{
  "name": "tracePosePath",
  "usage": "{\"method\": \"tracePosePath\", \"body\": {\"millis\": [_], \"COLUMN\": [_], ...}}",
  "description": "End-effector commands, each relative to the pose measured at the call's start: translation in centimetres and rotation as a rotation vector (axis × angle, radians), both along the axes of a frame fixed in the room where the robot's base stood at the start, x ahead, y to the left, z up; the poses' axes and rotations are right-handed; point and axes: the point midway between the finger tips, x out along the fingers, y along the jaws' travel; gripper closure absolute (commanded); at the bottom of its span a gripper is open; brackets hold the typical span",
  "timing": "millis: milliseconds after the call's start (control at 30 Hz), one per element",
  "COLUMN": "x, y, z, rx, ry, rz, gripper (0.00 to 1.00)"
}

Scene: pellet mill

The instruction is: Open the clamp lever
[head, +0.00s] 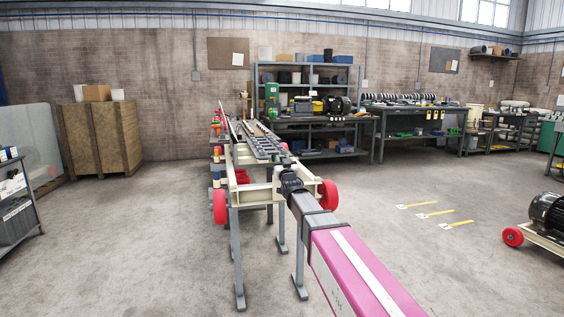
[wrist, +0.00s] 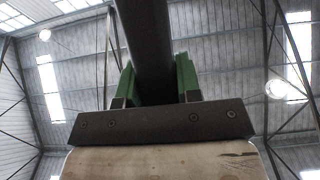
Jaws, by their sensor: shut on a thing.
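In the wrist view my gripper (wrist: 158,78) has its green fingers on both sides of a thick dark bar, which I take to be the clamp lever (wrist: 146,32). The bar runs up out of the picture between the fingers, so its far end is hidden. In the head view my arm reaches forward to the near end of a long cream and grey frame on legs (head: 254,158). The lever and my fingertips cannot be made out there, as the dark wrist covers that spot.
Red wheels (head: 220,207) flank the frame's near end. A wooden crate (head: 98,138) stands at the back left and a grey rack (head: 28,205) at the left edge. A black motor on a cart (head: 546,212) is at the right. The floor (head: 430,265) between is open.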

Motion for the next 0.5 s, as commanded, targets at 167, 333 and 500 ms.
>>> {"method": "tracePosePath", "body": {"millis": [167,333,500], "x": [-0.6,-1.1,-1.5], "y": [-0.1,-0.3,-0.4], "z": [-0.8,-1.3,-1.6], "rx": [0.027,0.052,0.064], "ry": [-0.093,-0.184,-0.224], "rz": [0.000,0.001,0.000], "gripper": [1.00,1.00,1.00]}}
